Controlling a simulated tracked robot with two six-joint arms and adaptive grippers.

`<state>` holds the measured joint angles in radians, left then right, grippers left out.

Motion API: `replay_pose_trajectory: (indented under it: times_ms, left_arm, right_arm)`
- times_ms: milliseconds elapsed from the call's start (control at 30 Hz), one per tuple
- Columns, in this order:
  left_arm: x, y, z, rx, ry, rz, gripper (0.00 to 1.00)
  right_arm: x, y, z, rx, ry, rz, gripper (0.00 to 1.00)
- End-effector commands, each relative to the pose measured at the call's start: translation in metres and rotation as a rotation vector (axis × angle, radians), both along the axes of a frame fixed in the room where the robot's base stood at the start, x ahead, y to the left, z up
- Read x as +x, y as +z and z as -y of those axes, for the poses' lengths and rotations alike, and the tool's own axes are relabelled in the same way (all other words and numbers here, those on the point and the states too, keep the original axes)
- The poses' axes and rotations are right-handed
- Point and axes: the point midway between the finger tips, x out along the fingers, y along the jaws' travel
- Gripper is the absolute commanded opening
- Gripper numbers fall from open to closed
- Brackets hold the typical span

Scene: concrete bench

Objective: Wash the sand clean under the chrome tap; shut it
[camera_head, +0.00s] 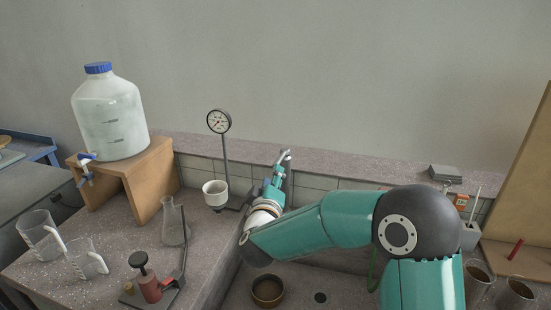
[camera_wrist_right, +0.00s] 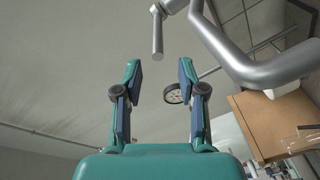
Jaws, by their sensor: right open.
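The chrome tap (camera_head: 286,158) stands at the back of the sink, partly hidden by my right gripper and arm. In the right wrist view its thick curved pipe (camera_wrist_right: 250,62) and a thin bar (camera_wrist_right: 158,35) show above and beyond the fingers. My right gripper (camera_head: 275,182) is close to the tap; in the wrist view its fingers (camera_wrist_right: 158,75) are apart with nothing between them. A brown bowl (camera_head: 267,290) sits in the sink below my arm; I cannot tell whether its contents are sand. No running water is visible. My left gripper is out of view.
The sink floor has a drain (camera_head: 320,297). Left are a gauge stand (camera_head: 219,122) with a white cup (camera_head: 215,192), a flask (camera_head: 174,222), beakers (camera_head: 40,235) and a carboy (camera_head: 110,115) on a wooden stand (camera_head: 140,180). Dark-filled glasses (camera_head: 514,294) stand at right.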

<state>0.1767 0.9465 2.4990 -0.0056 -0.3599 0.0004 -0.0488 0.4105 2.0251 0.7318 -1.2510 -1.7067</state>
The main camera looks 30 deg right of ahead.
Motion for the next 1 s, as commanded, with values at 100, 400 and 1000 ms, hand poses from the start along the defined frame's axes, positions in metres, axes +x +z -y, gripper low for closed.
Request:
replay_pose_trajectory:
  times_ms: [100, 400, 1000]
  left_arm:
    - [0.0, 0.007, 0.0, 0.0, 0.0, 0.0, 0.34]
    - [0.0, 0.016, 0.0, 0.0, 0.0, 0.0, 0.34]
    - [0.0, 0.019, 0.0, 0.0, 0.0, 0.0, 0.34]
  right_arm:
    - [0.02, 0.001, 0.02, 0.0, -0.005, -0.002, 0.4]
    - [0.061, 0.001, 0.056, 0.001, -0.007, 0.0, 0.4]
    - [0.074, -0.001, 0.067, 0.001, -0.005, -0.001, 0.27]
